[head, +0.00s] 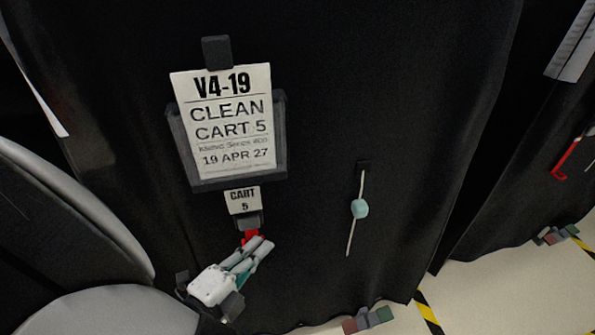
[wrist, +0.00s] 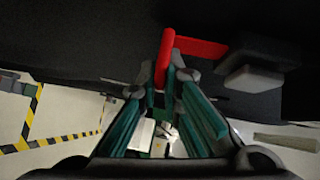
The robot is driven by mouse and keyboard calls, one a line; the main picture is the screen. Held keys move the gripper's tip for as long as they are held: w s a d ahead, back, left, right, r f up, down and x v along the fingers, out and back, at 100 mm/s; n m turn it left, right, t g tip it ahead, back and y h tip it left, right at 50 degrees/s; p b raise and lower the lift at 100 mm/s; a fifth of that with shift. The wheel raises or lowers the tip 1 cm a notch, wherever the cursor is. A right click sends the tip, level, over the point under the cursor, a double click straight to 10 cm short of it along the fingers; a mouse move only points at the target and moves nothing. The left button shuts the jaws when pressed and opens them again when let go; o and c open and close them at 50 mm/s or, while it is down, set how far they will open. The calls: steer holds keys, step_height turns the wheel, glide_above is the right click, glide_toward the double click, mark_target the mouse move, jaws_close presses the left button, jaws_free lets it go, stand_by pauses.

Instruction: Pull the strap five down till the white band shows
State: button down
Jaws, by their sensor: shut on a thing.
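The red strap (head: 250,237) hangs from a dark holder just below the small "CART 5" label (head: 243,200) on the black cover. My gripper (head: 260,245) is shut on the strap from below and hides most of it in the head view. In the wrist view the red strap (wrist: 166,50) runs between the fingertips of my gripper (wrist: 168,78), with a red crossbar to its right. Only red shows on the visible part of the strap.
A "CLEAN CART 5" card (head: 226,125) sits in a dark holder above. A pale cord with a teal bead (head: 360,209) hangs to the right. Another covered cart with a red piece (head: 565,160) stands at the far right. Yellow-black tape (head: 430,310) marks the floor.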

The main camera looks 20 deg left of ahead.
step_height(320, 180, down, 11)
steer(key=shift+b, duration=0.45)
steer(key=shift+s, duration=0.1)
steer(key=c, duration=1.7)
jaws_free()
steer(key=shift+r, duration=0.25)
